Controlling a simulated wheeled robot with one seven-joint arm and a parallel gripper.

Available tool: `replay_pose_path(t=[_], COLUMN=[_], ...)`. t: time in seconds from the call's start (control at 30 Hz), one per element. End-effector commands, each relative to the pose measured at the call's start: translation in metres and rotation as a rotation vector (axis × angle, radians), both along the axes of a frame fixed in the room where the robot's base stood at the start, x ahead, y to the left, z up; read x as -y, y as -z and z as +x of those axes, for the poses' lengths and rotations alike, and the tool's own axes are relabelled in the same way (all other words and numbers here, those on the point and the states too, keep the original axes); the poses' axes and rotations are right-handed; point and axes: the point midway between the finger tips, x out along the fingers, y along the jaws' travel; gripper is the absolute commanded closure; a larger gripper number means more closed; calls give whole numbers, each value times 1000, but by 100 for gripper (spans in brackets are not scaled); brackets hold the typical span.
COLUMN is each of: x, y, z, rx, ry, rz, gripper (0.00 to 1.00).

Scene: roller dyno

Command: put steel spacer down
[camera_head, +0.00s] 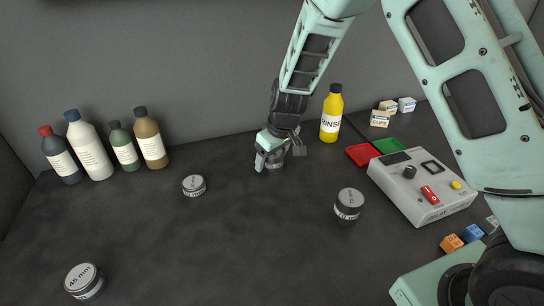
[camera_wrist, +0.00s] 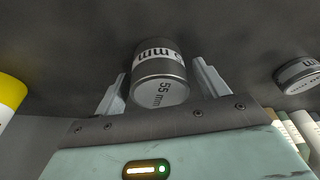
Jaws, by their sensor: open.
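A steel spacer (camera_wrist: 160,75), a short grey cylinder with a "55 mm" label, stands on the dark bench between my gripper's fingers in the wrist view. In the head view the same spacer (camera_head: 274,163) is mostly hidden behind my gripper (camera_head: 272,161). My gripper also shows in the wrist view (camera_wrist: 160,90); its two fingers are spread, one on each side of the spacer, with a visible gap on the right. Other spacers stand apart on the bench: one at the centre left (camera_head: 194,186), one at the right (camera_head: 348,204) and one marked "45 mm" at the front left (camera_head: 84,282).
Several bottles (camera_head: 92,147) stand at the back left. A yellow rinse bottle (camera_head: 331,113) stands just right of my gripper. Red (camera_head: 362,155) and green (camera_head: 389,146) trays and a grey control box (camera_head: 421,187) are at the right. The front middle of the bench is clear.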

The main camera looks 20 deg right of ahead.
Motion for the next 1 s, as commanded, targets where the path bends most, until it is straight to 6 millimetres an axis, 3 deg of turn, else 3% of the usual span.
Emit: replay_pose_path(t=[0.5,0.77,0.87,0.97,1.0], x=[11,7,-17,-50,-60], y=[-94,-116,-124,-132,-135], z=[-22,-36,-72,-137,-168], rx=[5,-7,-45,-108,-134], ry=[0,-8,-32,-83,-107], rz=[1,8,36,60,58], gripper=[27,27,27,27,27])
